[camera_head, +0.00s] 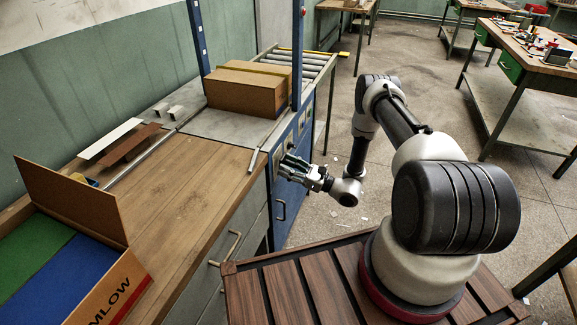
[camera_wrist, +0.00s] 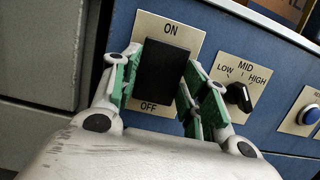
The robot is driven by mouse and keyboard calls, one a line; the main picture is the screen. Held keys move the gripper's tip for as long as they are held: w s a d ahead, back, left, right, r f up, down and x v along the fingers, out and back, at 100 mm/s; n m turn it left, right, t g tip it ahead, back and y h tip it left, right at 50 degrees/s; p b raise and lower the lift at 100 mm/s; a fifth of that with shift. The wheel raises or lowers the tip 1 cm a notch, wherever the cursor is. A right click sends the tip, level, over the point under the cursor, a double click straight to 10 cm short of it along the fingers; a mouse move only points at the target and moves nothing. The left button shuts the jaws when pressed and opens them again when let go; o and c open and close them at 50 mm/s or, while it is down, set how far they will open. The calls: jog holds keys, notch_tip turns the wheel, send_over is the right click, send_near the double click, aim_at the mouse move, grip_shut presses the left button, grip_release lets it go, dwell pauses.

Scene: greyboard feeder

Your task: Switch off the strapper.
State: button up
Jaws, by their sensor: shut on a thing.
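The strapper (camera_head: 197,38) is a blue-framed machine with a grey top and blue front panel. In the wrist view, its black rocker switch (camera_wrist: 163,70) sits on a beige plate marked ON above and OFF below. My gripper (camera_wrist: 160,88) is shut on the switch, its green-padded fingers on the left and right sides of it. The rocker's tilt is hard to tell. In the head view my gripper (camera_head: 290,168) is at the front panel and covers the switch.
Right of the switch are a black LOW-MID-HIGH knob (camera_wrist: 239,97) and a blue button (camera_wrist: 309,115). A cardboard box (camera_head: 247,92) lies on the strapper. An open carton (camera_head: 75,195) stands on the wooden bench (camera_head: 195,185).

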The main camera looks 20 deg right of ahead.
jog(key=shift+f+t+y, duration=0.2)
jog(key=shift+t+y, duration=0.3)
jog(key=shift+y, duration=0.2)
jog(key=o, duration=1)
jog(key=v, duration=1.2)
jog(key=shift+a+f, duration=0.1)
jog(key=shift+f, duration=0.05)
